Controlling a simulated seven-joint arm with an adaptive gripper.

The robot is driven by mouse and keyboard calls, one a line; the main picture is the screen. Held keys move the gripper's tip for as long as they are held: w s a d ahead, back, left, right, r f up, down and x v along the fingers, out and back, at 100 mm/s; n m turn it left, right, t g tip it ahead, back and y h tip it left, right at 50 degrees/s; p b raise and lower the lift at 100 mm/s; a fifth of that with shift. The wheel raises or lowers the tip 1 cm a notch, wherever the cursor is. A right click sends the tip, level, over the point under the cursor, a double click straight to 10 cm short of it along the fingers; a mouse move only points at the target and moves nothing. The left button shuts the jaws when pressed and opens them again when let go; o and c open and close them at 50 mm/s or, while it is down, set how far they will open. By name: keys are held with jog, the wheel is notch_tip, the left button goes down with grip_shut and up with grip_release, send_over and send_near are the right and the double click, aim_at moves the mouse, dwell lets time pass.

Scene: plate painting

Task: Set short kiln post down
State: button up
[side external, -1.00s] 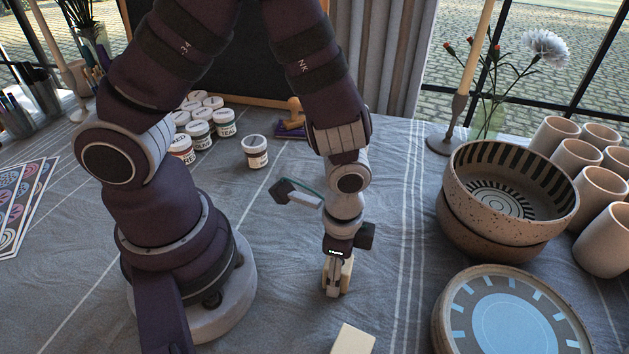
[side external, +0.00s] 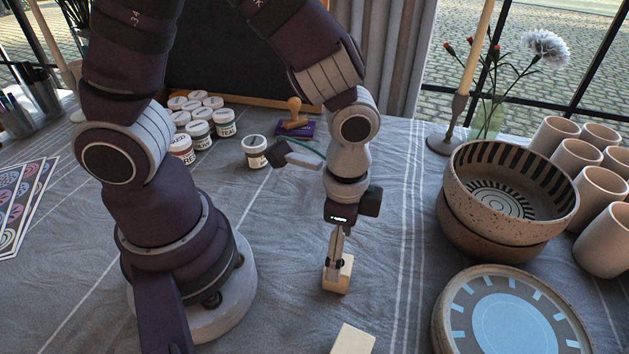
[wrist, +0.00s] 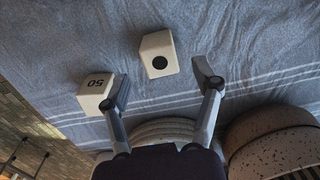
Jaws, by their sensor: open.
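A short cream kiln post (side external: 343,279) stands on the cloth under my gripper (side external: 336,263). In the wrist view this post (wrist: 157,54) shows a black dot on its top and lies ahead of the spread fingers, roughly between them. My gripper (wrist: 165,84) is open and empty, pointing down. In the side view the fingers overlap the post's top, so the gap to it is hard to tell. A second cream block (side external: 353,341) stands nearer the front edge of the picture. In the wrist view this block (wrist: 95,94) is marked 50 and is partly covered by the left finger.
Stacked speckled bowls (side external: 510,240) and plates (side external: 445,325) stand to the right, with beige cups (side external: 603,235) beyond. Paint jars (side external: 255,152) and a wooden-handled stamp (side external: 295,120) stand behind. The cloth between the post and the bowls is clear.

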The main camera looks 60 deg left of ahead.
notch_tip(320, 180, up, 6)
jog(key=shift+r, duration=0.1)
jog(key=s+a+r+n+t, duration=0.1)
jog(key=a+r+n+t, duration=0.4)
jog(key=a+r+n, duration=0.3)
jog(key=shift+s+a+r+n+t, duration=0.15)
jog(key=shift+a+r+n+t, duration=0.15)
jog(key=shift+a+n, duration=0.15)
